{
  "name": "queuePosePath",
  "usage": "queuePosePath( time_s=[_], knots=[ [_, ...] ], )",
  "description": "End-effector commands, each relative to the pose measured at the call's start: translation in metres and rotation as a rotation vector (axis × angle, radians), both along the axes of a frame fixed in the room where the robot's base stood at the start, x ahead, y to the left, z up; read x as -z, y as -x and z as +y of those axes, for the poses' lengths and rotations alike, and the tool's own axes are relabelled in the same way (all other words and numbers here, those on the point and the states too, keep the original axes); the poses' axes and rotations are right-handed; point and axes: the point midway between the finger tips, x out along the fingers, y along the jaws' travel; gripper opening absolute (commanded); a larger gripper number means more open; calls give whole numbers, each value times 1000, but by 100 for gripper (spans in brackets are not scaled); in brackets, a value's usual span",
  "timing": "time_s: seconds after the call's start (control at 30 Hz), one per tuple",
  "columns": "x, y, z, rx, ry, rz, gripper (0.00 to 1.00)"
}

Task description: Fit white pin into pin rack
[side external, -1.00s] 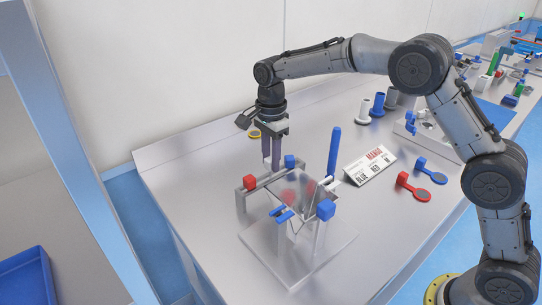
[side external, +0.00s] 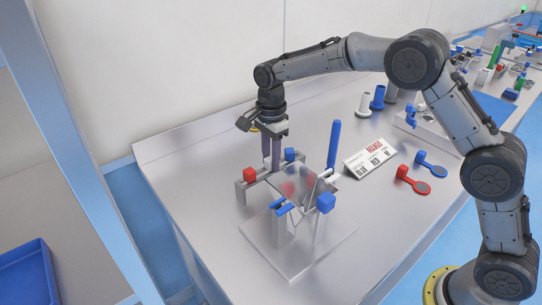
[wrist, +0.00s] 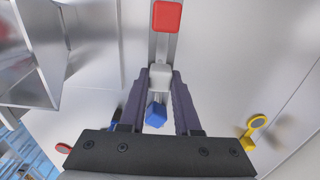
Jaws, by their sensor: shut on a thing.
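My gripper (side external: 268,165) points straight down over the bar. Its fingers are shut on the white pin (wrist: 159,77), a pale square-headed block in the wrist view. The white pin lies in line between a red block (wrist: 167,16) and a blue block (wrist: 155,114). In the side view the fingers mostly hide it. How deep it sits in the rack cannot be told.
A clear stand with a pouch (side external: 290,187) is close in front of the rack. A tall blue post (side external: 334,145) stands to the right, beside a label sign (side external: 370,157). A yellow ring piece (wrist: 252,132) lies near the gripper. The table left of the rack is clear.

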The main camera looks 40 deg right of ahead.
Motion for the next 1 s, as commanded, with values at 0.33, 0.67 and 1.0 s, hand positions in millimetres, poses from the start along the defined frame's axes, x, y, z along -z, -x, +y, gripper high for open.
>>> queuePosePath(
  time_s=[0.33, 0.67, 1.0],
  knots=[
    [2, 0, 0, 0, 0, 0, 66],
    [-2, 0, 0, 0, 0, 0, 66],
    [-63, -1, 0, 0, -1, -6, 66]
  ],
)
